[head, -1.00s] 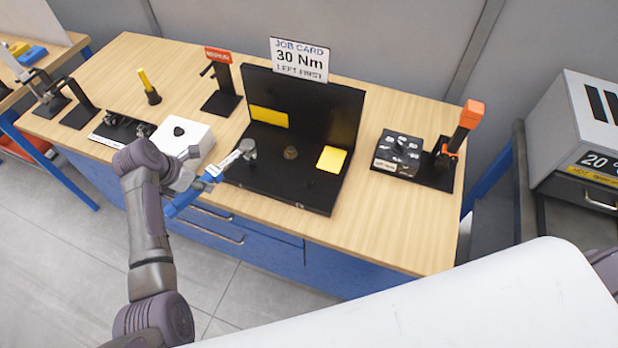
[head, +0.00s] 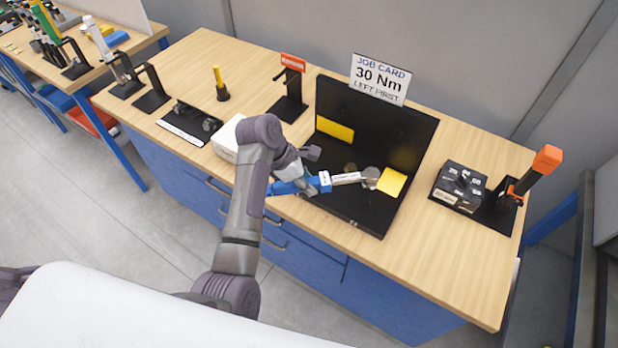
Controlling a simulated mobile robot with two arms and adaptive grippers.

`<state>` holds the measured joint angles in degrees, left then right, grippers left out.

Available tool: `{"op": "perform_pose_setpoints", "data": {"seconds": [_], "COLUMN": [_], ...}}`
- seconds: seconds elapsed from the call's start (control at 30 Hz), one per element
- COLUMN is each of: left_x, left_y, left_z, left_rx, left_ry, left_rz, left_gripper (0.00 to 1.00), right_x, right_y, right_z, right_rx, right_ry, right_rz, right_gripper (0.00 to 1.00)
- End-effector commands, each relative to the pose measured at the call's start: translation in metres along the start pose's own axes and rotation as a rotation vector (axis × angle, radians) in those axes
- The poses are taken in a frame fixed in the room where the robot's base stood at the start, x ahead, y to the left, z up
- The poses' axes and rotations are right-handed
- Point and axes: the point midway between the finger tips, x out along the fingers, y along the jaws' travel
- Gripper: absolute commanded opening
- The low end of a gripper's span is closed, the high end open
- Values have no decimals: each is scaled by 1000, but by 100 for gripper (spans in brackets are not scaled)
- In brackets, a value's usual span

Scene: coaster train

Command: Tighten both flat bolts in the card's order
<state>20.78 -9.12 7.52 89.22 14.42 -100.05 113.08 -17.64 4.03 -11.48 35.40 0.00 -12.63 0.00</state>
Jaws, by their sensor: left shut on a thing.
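My left gripper (head: 303,172) is shut on a torque wrench (head: 345,179) with a blue handle and a silver head. The wrench head is over the right side of the black fixture (head: 345,208), beside the right yellow pad (head: 391,181). It covers the place of the right flat bolt, so I cannot tell whether it is seated on it. The left flat bolt (head: 350,167) shows just left of the head, partly hidden. The job card (head: 380,79) reads 30 Nm, left first. My right gripper is out of view.
A black dial block (head: 459,187) and an orange-topped tool (head: 535,172) stand to the right. A white box (head: 228,138) is partly behind my arm. An empty-looking black stand with a red label (head: 290,100) and a yellow-handled tool (head: 219,83) stand at the back left.

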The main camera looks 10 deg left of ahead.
Motion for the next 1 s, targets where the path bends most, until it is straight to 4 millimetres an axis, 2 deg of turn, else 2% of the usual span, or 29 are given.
{"op": "perform_pose_setpoints", "data": {"seconds": [0.13,0.5,1.0], "left_x": [3,34,34], "left_y": [0,0,0], "left_z": [-1,-16,-17], "left_rx": [5,4,6], "left_ry": [-5,-5,-11], "left_rz": [1,0,4], "left_gripper": [0,0,0], "right_x": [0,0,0], "right_y": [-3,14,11], "right_z": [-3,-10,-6], "right_rx": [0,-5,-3], "right_ry": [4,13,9], "right_rz": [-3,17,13], "right_gripper": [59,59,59]}}
